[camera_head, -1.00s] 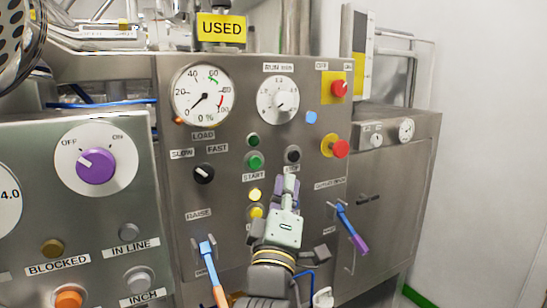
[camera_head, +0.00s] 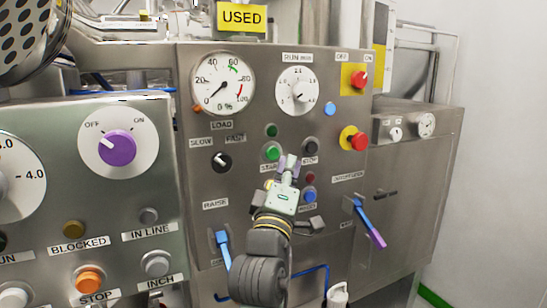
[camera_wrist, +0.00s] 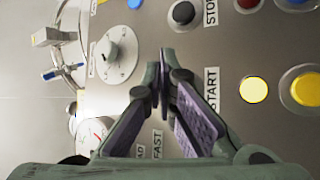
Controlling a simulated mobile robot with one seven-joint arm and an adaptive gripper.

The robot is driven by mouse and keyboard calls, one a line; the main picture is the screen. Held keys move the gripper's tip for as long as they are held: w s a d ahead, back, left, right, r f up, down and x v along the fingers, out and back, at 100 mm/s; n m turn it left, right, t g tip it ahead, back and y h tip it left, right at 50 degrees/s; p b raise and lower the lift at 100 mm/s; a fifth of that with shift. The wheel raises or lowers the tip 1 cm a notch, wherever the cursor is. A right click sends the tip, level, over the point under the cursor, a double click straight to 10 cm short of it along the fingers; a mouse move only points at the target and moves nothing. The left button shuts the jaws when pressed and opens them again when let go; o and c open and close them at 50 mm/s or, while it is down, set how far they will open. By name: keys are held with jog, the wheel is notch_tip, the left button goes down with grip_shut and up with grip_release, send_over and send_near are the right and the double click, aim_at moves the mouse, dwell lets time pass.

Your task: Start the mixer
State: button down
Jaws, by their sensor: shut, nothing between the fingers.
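The mixer's control panel (camera_head: 240,120) is a steel face with gauges, knobs and buttons. The green START button (camera_head: 271,153) shows just up and left of my gripper (camera_head: 287,160), with a green lamp (camera_head: 271,130) above it. The black STOP button (camera_head: 311,147) is just right of the fingertips. My gripper is shut and empty, its tips close to the panel; I cannot tell whether they touch it. In the wrist view, my gripper (camera_wrist: 162,60) lies left of the START label (camera_wrist: 211,90) and hides the green button.
Yellow buttons (camera_wrist: 305,90) sit near START in the wrist view. A red knob (camera_head: 359,142) on yellow is to the right. A blue lever (camera_head: 223,248) and a blue-purple lever (camera_head: 369,224) stick out low.

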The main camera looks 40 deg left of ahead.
jog(key=shift+w+a, duration=0.25)
jog(key=shift+a, duration=0.3)
jog(key=shift+w+a, duration=0.2)
jog(key=shift+a, duration=0.3)
dwell(0.7)
jog(key=shift+w+a, duration=0.2)
jog(key=shift+a, duration=0.2)
jog(key=shift+w+a, duration=0.15)
jog(key=shift+a, duration=0.25)
dwell(0.7)
jog(key=shift+d, duration=0.15)
jog(key=shift+s+d, duration=0.35)
jog(key=shift+d, duration=0.3)
jog(key=shift+p, duration=0.3)
jog(key=d, duration=0.1)
jog(key=s+d, duration=0.1)
jog(key=d, duration=0.1)
jog(key=s+d, duration=0.1)
jog(key=shift+d+p, duration=0.35)
jog(key=shift+p, duration=0.05)
